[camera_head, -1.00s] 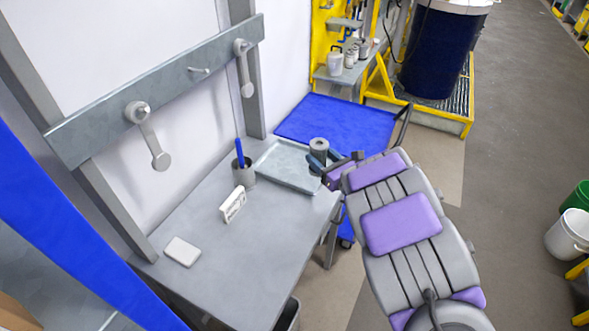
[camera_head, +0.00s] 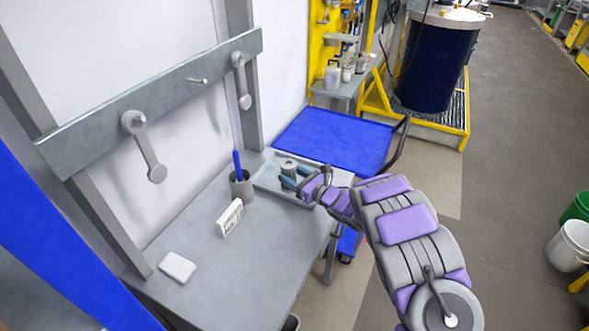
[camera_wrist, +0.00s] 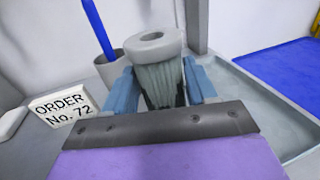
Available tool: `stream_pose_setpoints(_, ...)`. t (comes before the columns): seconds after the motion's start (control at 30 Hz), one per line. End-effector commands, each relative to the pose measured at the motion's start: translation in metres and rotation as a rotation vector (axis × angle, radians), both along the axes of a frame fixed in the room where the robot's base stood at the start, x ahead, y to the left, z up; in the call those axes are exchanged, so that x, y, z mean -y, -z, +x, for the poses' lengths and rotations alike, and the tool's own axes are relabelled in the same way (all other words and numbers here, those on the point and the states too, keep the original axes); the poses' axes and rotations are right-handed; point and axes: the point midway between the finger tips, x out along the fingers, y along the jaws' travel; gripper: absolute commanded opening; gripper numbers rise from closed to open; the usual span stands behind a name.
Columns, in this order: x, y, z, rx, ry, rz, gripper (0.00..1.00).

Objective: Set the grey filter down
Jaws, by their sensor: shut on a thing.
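The grey filter (camera_wrist: 158,80) is a pleated cylinder with a pale ring-shaped top. In the wrist view it stands upright between the blue fingers of my gripper (camera_wrist: 163,88), which is shut on it. In the head view the filter (camera_head: 288,164) shows over the shallow grey metal tray (camera_head: 262,182) at the back of the workbench, with my gripper (camera_head: 290,178) around it from the right. The filter's lower end is hidden, so I cannot tell whether it touches the tray.
On the grey workbench (camera_head: 215,265) stand a grey cup (camera_head: 242,186) with a blue pen, a white order sign (camera_head: 230,217) and a white block (camera_head: 178,267). A blue platform (camera_head: 335,140) lies beyond the tray. The bench's front middle is clear.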

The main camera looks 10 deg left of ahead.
Motion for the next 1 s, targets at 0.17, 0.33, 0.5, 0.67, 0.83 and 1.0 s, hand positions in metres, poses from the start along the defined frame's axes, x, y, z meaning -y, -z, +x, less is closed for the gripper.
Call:
stream_pose_setpoints(0.17,0.0,0.002,0.027,0.004,0.0,0.002,0.1)
stream_pose_setpoints(0.33,-0.001,0.005,0.05,0.003,0.0,0.002,0.1)
stream_pose_setpoints(0.5,-0.002,0.007,0.07,0.001,0.0,0.002,0.1)
stream_pose_setpoints(0.67,-0.002,0.006,0.082,0.004,0.001,0.001,0.1)
stream_pose_setpoints(0.83,-0.002,0.007,0.085,0.002,0.0,0.0,0.1)
stream_pose_setpoints(1.0,-0.003,0.028,0.087,-0.003,0.001,0.001,0.1)
